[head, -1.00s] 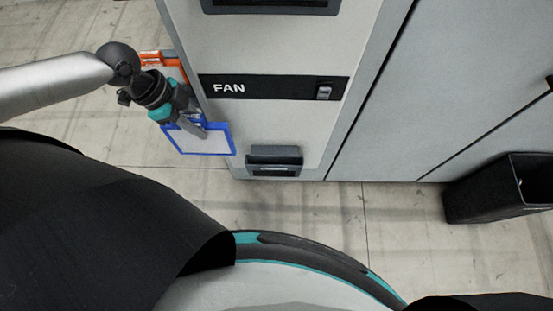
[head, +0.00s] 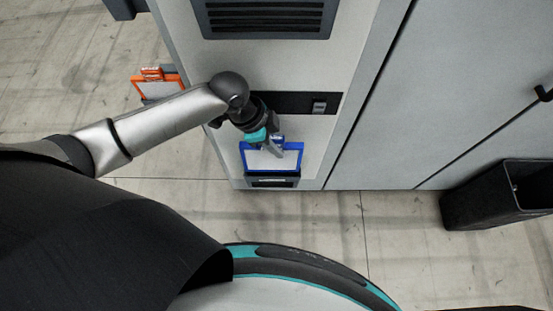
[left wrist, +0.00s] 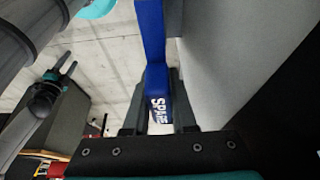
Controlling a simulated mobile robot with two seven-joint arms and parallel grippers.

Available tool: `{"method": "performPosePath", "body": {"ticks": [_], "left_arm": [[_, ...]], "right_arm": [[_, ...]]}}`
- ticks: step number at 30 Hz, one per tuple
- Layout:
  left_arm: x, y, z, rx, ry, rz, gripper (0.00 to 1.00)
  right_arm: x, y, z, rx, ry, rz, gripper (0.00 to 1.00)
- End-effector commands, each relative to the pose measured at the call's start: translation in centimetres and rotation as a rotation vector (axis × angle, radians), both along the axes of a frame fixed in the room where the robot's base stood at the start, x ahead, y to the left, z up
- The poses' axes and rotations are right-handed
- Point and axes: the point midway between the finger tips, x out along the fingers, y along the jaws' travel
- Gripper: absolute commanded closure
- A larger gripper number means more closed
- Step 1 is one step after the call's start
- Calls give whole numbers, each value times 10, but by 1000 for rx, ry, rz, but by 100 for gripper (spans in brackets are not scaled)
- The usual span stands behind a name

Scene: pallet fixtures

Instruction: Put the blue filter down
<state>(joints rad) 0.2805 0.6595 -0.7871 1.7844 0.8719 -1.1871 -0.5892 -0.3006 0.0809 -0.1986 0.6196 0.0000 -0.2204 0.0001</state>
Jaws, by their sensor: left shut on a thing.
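The blue filter (head: 270,160) is a pale panel in a blue frame. My left gripper (head: 276,146) is shut on its upper edge, on a tab reading "SPARE" in the left wrist view (left wrist: 157,100). The filter hangs in front of the cabinet's lower front, just above and partly over a black holder (head: 272,183). I cannot tell whether they touch. My right gripper (left wrist: 66,68) shows small at the left of the left wrist view, with its fingers apart and empty.
The grey cabinet (head: 270,62) has a vent at the top and a black switch strip (head: 318,103). An orange-framed filter (head: 157,86) is at the cabinet's left. A black bin (head: 490,195) stands on the floor at the right.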

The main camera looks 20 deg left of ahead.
Motion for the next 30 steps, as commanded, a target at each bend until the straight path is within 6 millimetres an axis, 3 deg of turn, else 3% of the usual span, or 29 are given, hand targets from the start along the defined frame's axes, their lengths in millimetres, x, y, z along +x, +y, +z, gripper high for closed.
{"method": "performPosePath", "body": {"ticks": [1,6,12,19,30], "left_arm": [[-1,-1,-14,-3,3,1,100],[0,-1,-44,-3,0,-1,100],[0,-1,-59,-3,-2,-2,100],[-1,-1,-89,-3,0,0,100],[0,0,-95,-3,-3,-2,100]], "right_arm": [[0,0,-4,0,0,0,50],[0,0,-8,1,0,1,50],[0,1,-10,1,0,1,50],[0,1,-17,1,0,2,50],[0,1,-18,2,-1,2,50]]}}
